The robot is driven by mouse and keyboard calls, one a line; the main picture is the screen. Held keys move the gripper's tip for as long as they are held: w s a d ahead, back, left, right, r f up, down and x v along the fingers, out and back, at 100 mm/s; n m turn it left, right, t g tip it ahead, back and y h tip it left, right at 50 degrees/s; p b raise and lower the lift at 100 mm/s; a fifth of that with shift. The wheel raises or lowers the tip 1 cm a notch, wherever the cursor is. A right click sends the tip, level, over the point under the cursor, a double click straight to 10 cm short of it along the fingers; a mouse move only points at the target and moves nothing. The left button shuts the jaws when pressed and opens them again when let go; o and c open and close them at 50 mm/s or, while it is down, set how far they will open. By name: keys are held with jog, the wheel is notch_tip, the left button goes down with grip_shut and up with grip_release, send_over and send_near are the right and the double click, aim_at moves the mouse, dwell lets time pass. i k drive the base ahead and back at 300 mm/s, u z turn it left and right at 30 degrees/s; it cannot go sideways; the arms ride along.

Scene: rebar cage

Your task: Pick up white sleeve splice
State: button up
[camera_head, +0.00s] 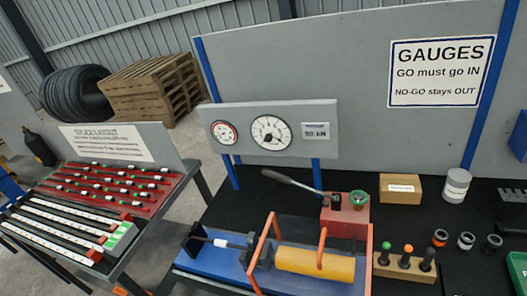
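A small white sleeve (221,243) sits on a dark bar in the blue test rig (205,260), left of the orange guard hoops. At the right of the black bench, a short dark cylinder with a white top (466,241) stands between an orange-topped one (440,238) and a dark one (492,244). On the left table, a red board (85,195) holds several thin bars with small white and green pieces. I cannot tell which white piece is the sleeve splice. My gripper is not visible in this view.
A yellow cylinder (315,263) lies in the rig, with a red pump box (345,218) behind it. A wooden block with pegs (404,265), a cardboard box (400,188) and a white can (456,185) stand on the bench. A gauge panel (268,130) rises behind. A gap separates the tables.

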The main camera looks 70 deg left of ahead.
aim_at(220, 243)
jog(key=u, duration=1.2)
jog(key=i, duration=0.3)
jog(key=z, duration=0.15)
